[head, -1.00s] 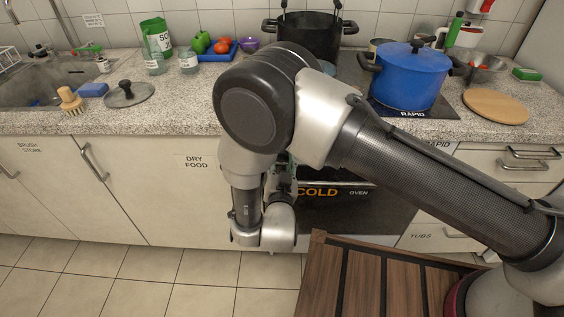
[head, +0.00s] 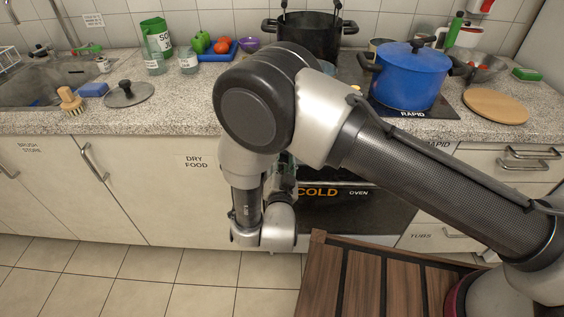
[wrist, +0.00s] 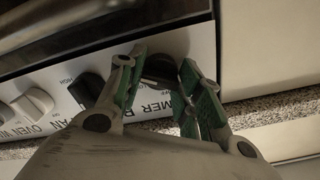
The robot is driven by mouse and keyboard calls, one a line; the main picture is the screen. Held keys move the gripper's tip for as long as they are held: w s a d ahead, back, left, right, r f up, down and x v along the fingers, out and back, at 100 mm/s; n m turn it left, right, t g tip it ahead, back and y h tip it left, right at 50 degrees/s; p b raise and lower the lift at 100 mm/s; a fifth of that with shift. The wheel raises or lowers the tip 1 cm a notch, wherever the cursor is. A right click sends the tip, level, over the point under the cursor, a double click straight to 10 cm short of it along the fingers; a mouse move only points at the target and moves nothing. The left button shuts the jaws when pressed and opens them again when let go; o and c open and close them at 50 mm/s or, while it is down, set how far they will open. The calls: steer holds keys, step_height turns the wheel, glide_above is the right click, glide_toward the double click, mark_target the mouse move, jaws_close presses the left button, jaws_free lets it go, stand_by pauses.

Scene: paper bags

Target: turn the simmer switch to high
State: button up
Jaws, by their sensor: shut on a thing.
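The simmer switch (wrist: 161,68) is a dark knob on the pale control panel (wrist: 115,55). In the wrist view it sits between the fingertips of my gripper (wrist: 163,62), which is shut on it. The fingers have green sides and hide part of the knob and the label beside it, where only letters like "MER" show. The knob's exact setting cannot be made out. In the head view my arm hides the switch and most of the gripper.
Another dark knob (wrist: 86,88) is close left of my gripper, with pale knobs (wrist: 38,101) further left. A blue pot (head: 410,78) and a black pot (head: 308,38) stand on the hob. A slatted wooden surface (head: 365,280) lies below the oven.

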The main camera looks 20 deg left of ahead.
steer(key=o, duration=1.1)
steer(key=shift+c, duration=0.2)
steer(key=v, duration=1.2)
steer(key=shift+s+d, duration=0.1)
